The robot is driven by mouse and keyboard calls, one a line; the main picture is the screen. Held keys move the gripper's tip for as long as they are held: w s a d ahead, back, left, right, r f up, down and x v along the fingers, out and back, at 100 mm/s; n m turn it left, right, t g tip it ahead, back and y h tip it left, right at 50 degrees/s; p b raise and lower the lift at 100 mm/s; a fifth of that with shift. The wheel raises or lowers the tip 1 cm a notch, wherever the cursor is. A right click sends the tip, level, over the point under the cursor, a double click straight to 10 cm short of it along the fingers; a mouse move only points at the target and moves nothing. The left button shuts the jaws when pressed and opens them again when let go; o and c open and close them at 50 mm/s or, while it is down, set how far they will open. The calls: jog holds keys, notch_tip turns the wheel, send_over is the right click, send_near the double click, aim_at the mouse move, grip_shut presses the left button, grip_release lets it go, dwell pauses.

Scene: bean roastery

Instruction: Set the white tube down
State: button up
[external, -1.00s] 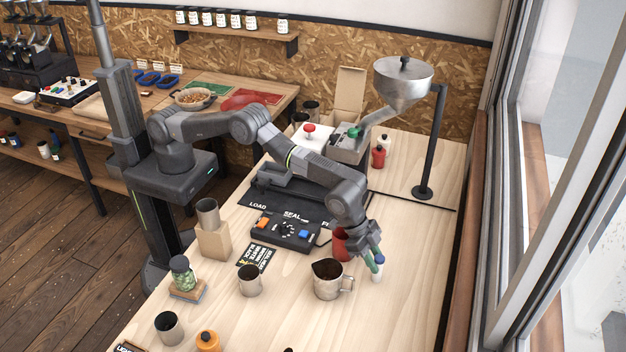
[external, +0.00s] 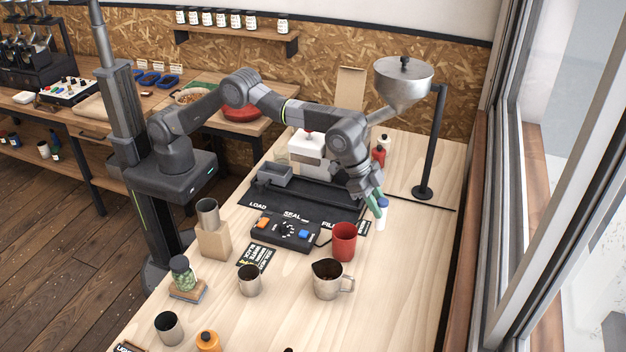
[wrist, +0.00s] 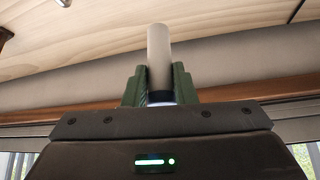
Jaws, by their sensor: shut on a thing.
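The white tube (external: 381,219) with a blue cap is held by my gripper (external: 379,203) near the right end of the black conveyor strip. It is roughly upright, cap up, and the green fingers are shut on its capped end. In the wrist view the tube (wrist: 159,56) sticks out between the green fingers (wrist: 159,88), its dark blue cap end partly hidden between them. I cannot tell whether its lower end touches the table.
A red cup (external: 344,242) and a metal pitcher (external: 327,279) stand left of and nearer than the tube. A hopper stand (external: 424,190) and red bottle (external: 379,155) are behind. Bare wooden table (external: 418,255) lies to the right. A control box (external: 286,232) stands left.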

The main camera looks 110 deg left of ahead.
jog(key=s+a+r+n+p, duration=0.1)
jog(key=s+a+r+p, duration=0.2)
jog(key=s+a+r, duration=0.9)
jog(key=s+a+p, duration=0.1)
jog(key=s, duration=1)
jog(key=w+d+f+m+h+b, duration=0.15)
jog(key=d+f, duration=0.45)
jog(key=d, duration=0.8)
jog(key=w+d+f+m+b, duration=0.25)
jog(key=d+f, duration=0.35)
jog(key=d, duration=0.8)
jog(key=w+d+f+m+h+b, duration=0.1)
jog(key=w+d+f+b, duration=0.3)
jog(key=d, duration=1)
jog(key=shift+g, duration=0.4)
jog(key=shift+s+f+p, duration=0.45)
jog(key=shift+f+p, duration=0.05)
jog(key=shift+f, duration=1.45)
jog(key=shift+s+f+p, duration=0.4)
jog(key=shift+f+p, duration=0.15)
jog(key=shift+f, duration=1.35)
jog(key=shift+s+f+p, duration=0.45)
jog(key=shift+f+p, duration=0.05)
jog(key=shift+f, duration=1.45)
jog(key=o, duration=1)
jog(key=shift+c, duration=0.2)
